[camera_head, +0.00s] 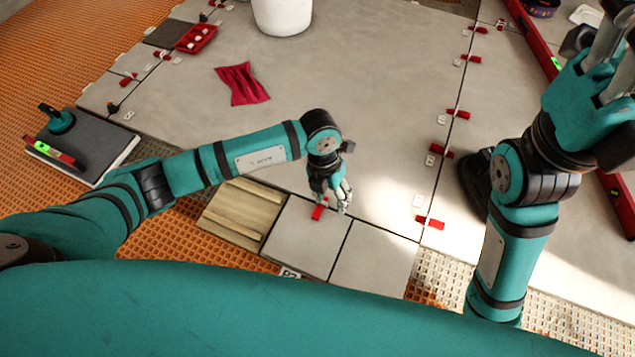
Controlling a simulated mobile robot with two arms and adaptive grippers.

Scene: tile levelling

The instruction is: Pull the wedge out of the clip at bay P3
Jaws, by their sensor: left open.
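A red wedge (318,212) sits at the far edge of a grey tile (303,243) in the front row. My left gripper (341,206) points down just right of this wedge, open; I cannot tell whether it touches it. The clip there is too small or hidden to make out. A small white label (289,272) lies at the tile's near edge, too small to read surely. Other red wedges, such as one at the right seam (430,222), stand along the joints. My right gripper (612,55) is raised at the upper right, fingers up, its tips partly cut off.
A white bucket (282,15) and a crumpled red cloth (242,84) are on the tiles. A red tray (197,38) is at the back left. A suction handle (57,119) and a level (52,152) rest on a dark tile at left. A long red level (617,205) lies at right.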

